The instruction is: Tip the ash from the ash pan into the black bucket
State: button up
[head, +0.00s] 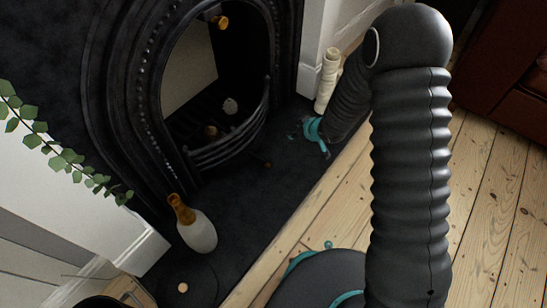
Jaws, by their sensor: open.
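My gripper (312,136), dark with teal parts, is low over the right end of the dark hearth, in front of the fireplace. It is open. My arm hides part of the area behind it. I cannot make out the ash pan or any ash; a pan could blend into the black hearth. A dark round rim (100,301) is cut off at the bottom left edge. It may be the black bucket, but too little shows to be sure. It is well apart from my gripper.
The black fireplace grate (232,140) holds a few small lumps. A white bottle with an amber neck (198,232) stands on the hearth (262,205). A dark disc with a pale knob (190,287) lies nearer. Cream rolls (327,82) stand at the wall. Floorboards (500,220) are clear at right.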

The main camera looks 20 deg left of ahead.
aim_at(258, 157)
jog(key=s+a+f+n+g+y, duration=0.1)
jog(key=s+a+f+g, duration=0.1)
jog(key=s+a+f, duration=0.4)
notch_tip(258, 157, down, 4)
jog(key=shift+s+f+n+g+y+b, duration=0.1)
jog(key=shift+s+n+g+y+b, duration=0.05)
jog(key=shift+n+g+y+b, duration=0.2)
jog(key=shift+f, duration=0.1)
jog(key=b+x, duration=0.2)
jog(key=x, duration=1.1)
jog(key=shift+a+f, duration=0.15)
jog(key=shift+a, duration=0.1)
grip_shut()
